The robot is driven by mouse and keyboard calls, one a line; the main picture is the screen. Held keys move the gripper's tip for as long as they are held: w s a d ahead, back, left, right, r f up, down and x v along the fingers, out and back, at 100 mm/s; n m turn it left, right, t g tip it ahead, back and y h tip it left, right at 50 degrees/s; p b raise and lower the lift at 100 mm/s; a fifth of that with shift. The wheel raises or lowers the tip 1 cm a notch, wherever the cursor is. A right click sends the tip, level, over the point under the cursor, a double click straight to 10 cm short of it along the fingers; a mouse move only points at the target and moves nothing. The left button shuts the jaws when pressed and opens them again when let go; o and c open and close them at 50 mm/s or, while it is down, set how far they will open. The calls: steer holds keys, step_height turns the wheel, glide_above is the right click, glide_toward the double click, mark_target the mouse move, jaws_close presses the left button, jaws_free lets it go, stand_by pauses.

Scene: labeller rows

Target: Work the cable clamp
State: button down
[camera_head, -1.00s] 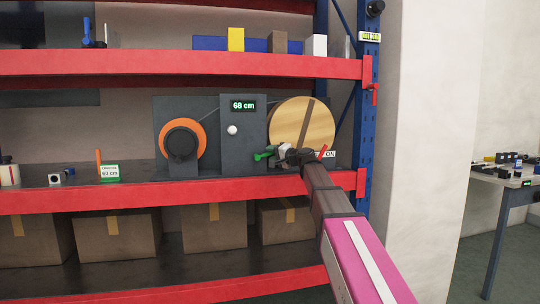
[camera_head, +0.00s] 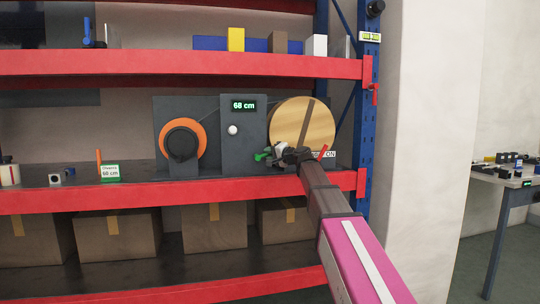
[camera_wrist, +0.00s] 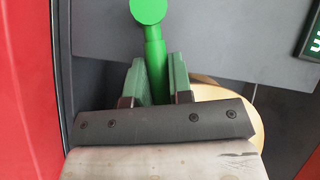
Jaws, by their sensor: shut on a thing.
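The cable clamp's green lever (camera_wrist: 154,65), a stem with a round knob at its end, stands between my gripper's fingers (camera_wrist: 156,85) in the wrist view. My gripper is shut on the stem, with the knob beyond the fingertips. In the head view the green lever (camera_head: 261,156) is small, at the front of the machine below its right-hand wooden disc, and my gripper (camera_head: 272,154) meets it from the right. My gripper hides the rest of the clamp there.
The grey machine (camera_head: 211,112) holds an orange reel (camera_head: 162,138), a wooden disc (camera_head: 288,118) and a display (camera_head: 243,105) reading 68 cm. A small card (camera_head: 110,172) reads 60 cm. Red shelf edges (camera_head: 120,197) run below and above (camera_head: 120,62); a blue post (camera_head: 364,110) stands right.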

mark_target(256, 148)
steer(key=shift+s+a+r+n+g+h, duration=0.1)
steer(key=shift+a+r+n+g+h, duration=0.15)
steer(key=shift+r+n+h, duration=0.3)
steer(key=shift+a+r+n+g+h, duration=0.1)
steer(key=shift+r+n+g+h, duration=0.2)
steer(key=shift+n, duration=0.35)
steer(key=shift+s+a+r+n+h, duration=0.15)
steer(key=shift+a+r+n+h, duration=0.45)
steer(key=shift+n, duration=0.3)
steer(key=shift+s+a+r+n+h, duration=0.15)
steer(key=shift+a+r+n+h, duration=0.15)
steer(key=shift+n+h, duration=0.55)
steer(key=shift+s+a+r+n+h, duration=0.15)
steer(key=shift+a+n+h, duration=0.45)
steer(key=shift+n+h, duration=0.25)
steer(key=c, duration=1)
jaws_free()
steer(key=shift+c, duration=0.2)
